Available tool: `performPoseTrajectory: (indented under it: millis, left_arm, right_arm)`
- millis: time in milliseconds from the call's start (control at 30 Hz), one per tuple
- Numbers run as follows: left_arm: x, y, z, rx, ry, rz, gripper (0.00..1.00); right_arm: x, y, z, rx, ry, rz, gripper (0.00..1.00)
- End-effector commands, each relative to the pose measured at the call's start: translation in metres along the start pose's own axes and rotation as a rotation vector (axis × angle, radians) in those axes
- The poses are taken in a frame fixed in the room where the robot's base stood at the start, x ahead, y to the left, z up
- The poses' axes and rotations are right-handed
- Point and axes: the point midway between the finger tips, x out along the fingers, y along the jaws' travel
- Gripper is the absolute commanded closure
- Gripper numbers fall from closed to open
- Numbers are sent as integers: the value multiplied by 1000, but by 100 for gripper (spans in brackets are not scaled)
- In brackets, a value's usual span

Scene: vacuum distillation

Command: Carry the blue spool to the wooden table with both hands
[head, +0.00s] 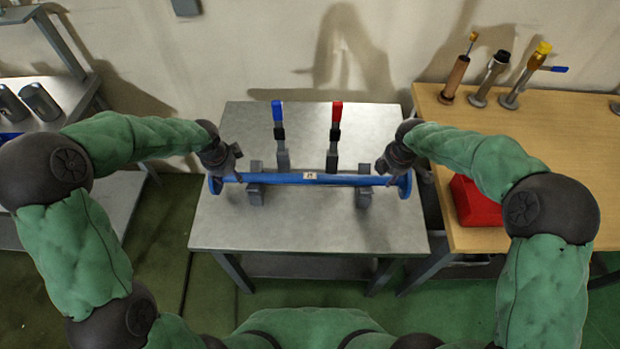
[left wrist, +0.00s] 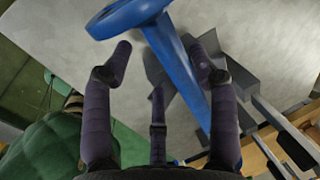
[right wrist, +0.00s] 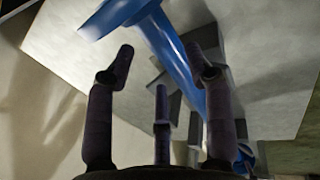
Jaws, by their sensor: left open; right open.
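The blue spool (head: 285,178) lies across two grey supports, left (head: 256,192) and right (head: 363,194), on the metal table (head: 310,228). It has a flange at each end and a small label at its middle. My left gripper (head: 228,172) is open at the spool's left end, just inside the flange. In the left wrist view its fingers (left wrist: 165,65) stand around the blue pipe (left wrist: 178,72). My right gripper (head: 394,172) is open at the right end. In the right wrist view its fingers (right wrist: 162,65) stand on both sides of the pipe (right wrist: 172,55). I cannot tell whether any finger touches it.
Blue-handled (head: 278,112) and red-handled (head: 336,112) uprights stand behind the spool. The wooden table (head: 550,130) is at the right, with a red box (head: 468,202) at its near left and several tools at its back. Its middle is clear. A grey shelf (head: 75,95) stands left.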

Motion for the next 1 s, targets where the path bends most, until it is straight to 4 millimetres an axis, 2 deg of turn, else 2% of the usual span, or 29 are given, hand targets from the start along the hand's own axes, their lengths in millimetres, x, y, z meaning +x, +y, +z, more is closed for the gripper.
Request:
performPoseTrajectory:
  millis: [100,333,500,800,833,1000]
  left_arm:
    - [21,1,0,0,0,3,41]
    - [49,0,0,0,1,1,41]
    - [57,0,0,-1,1,-1,41]
    - [58,0,0,0,1,-1,41]
    - [58,0,0,0,1,-1,44]
    - [58,0,0,0,1,-1,92]
  right_arm:
    - [21,-1,0,1,-1,-3,47]
    - [48,0,0,1,-1,-1,47]
    - [58,0,0,0,0,-1,47]
    - [58,0,0,0,0,0,47]
    - [58,0,0,0,0,0,50]
    - [58,0,0,1,0,0,98]
